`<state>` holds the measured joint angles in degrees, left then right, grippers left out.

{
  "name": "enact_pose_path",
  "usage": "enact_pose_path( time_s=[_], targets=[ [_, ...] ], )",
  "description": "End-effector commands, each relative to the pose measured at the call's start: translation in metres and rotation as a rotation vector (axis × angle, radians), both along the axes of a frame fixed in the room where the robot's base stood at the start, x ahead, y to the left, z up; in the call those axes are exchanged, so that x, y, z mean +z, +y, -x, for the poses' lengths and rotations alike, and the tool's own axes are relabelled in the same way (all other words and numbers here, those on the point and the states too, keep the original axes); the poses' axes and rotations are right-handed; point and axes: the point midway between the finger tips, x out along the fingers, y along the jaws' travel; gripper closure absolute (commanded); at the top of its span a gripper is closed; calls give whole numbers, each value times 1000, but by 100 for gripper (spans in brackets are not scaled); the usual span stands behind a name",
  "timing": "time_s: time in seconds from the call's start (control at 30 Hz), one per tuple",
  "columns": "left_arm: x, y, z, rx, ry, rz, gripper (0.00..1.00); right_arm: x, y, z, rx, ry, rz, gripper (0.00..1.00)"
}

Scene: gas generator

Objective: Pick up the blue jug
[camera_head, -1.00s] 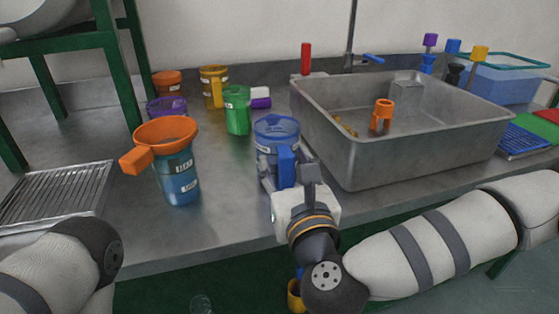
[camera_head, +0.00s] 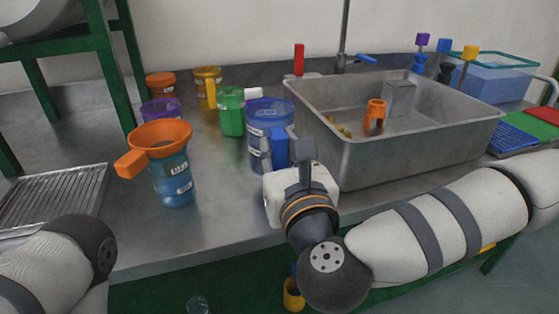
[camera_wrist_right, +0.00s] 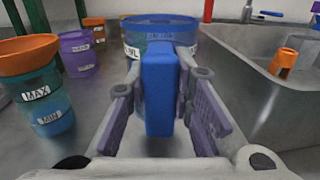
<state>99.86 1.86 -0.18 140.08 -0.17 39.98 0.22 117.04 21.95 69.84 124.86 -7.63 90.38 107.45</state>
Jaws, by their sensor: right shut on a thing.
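The blue jug (camera_head: 266,112) is upright, left of the sink, with its blue handle turned towards me. My right gripper (camera_head: 285,152) is shut on that handle. In the right wrist view the handle (camera_wrist_right: 160,85) stands between the purple finger pads, and the clear blue jug body (camera_wrist_right: 188,42) is behind it. The jug's base is partly hidden by the gripper and handle, so I cannot tell whether it is clear of the counter. My left gripper is out of view; only part of my left arm shows at the lower left.
A metal sink (camera_head: 400,150) holding an orange object (camera_head: 375,113) is close right of the jug. A green jug (camera_head: 231,112) is close behind left. An orange-topped jug (camera_head: 172,175) stands left, with a purple one (camera_head: 161,108) behind it. Bare counter (camera_head: 225,180) lies between.

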Motion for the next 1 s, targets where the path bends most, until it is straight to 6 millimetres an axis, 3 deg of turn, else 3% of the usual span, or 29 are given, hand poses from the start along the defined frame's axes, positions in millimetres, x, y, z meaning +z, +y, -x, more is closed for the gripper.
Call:
enact_pose_path(
  time_s=[0.03, 0.17, 0.4, 0.5, 0.63, 1.0],
  targets=[
    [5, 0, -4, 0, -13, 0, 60, 20, 4, 12, 8, -10, -3, 100],
    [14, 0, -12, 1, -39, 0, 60, 59, 8, 44, 9, -14, -3, 100],
    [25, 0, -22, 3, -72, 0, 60, 85, 19, 112, 8, -9, 0, 100],
    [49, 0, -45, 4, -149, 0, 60, 95, 18, 118, -1, -17, 3, 100],
    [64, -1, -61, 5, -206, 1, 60, 97, 20, 125, 1, -17, 0, 100],
    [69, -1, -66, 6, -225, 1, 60, 87, 20, 128, 2, -3, -2, 100]
  ],
)
